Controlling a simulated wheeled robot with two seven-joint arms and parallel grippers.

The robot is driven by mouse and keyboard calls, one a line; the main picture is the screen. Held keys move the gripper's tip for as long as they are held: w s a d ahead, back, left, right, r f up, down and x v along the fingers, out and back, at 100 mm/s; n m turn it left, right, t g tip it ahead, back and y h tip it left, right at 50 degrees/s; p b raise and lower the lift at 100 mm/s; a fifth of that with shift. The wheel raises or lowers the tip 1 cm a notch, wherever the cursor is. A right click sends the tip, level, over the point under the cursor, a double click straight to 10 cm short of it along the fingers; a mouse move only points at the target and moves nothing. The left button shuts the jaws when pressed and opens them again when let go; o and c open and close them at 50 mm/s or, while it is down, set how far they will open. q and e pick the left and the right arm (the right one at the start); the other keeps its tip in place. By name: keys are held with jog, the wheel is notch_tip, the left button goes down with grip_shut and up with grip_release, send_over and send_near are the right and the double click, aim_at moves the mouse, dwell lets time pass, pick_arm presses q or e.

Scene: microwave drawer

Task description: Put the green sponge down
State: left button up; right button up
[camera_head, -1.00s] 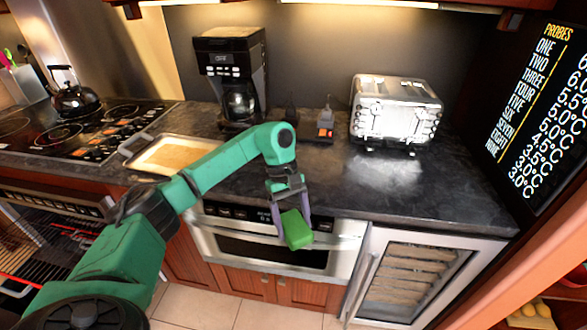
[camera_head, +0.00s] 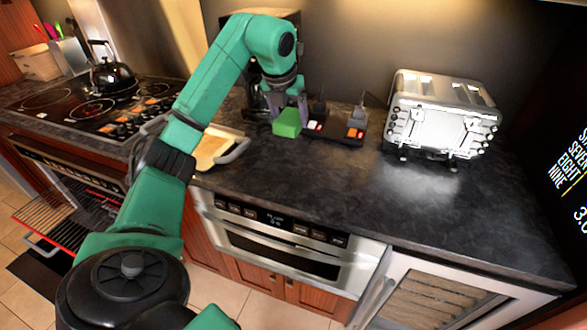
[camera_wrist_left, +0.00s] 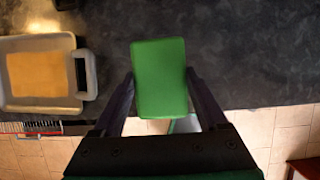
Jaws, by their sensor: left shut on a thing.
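The green sponge (camera_head: 287,122) is between the fingers of my left gripper (camera_head: 288,104), which is shut on it. In the head view it appears over the dark countertop, in front of the coffee maker and just left of the power strip. The sponge (camera_wrist_left: 160,78) also fills the middle of the left wrist view, with the fingers (camera_wrist_left: 159,92) on both its sides and the counter behind it. I cannot tell whether it touches the counter. My right gripper is not in view.
A tray with handles (camera_head: 222,148) lies left of the sponge. A power strip (camera_head: 335,130) with plugs is close on its right, and a silver toaster (camera_head: 440,115) stands further right. The coffee maker is mostly hidden behind my arm. The front counter (camera_head: 330,185) is clear.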

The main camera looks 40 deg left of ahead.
pick_arm(q)
jog(key=p, duration=0.1)
send_near(292, 172)
jog(key=x, duration=0.5)
jog(key=shift+w, duration=0.15)
jog(key=shift+f, duration=0.4)
jog(key=shift+a, duration=0.1)
jog(key=shift+w+f, duration=0.1)
jog(key=shift+f, duration=0.05)
jog(key=o, duration=1.2)
jog(key=shift+r, duration=0.45)
jog(key=b+v, duration=0.1)
jog(key=v, duration=1)
jog(key=shift+s+r+b, duration=0.15)
jog(key=shift+s+b, duration=0.05)
jog(key=shift+b, duration=0.15)
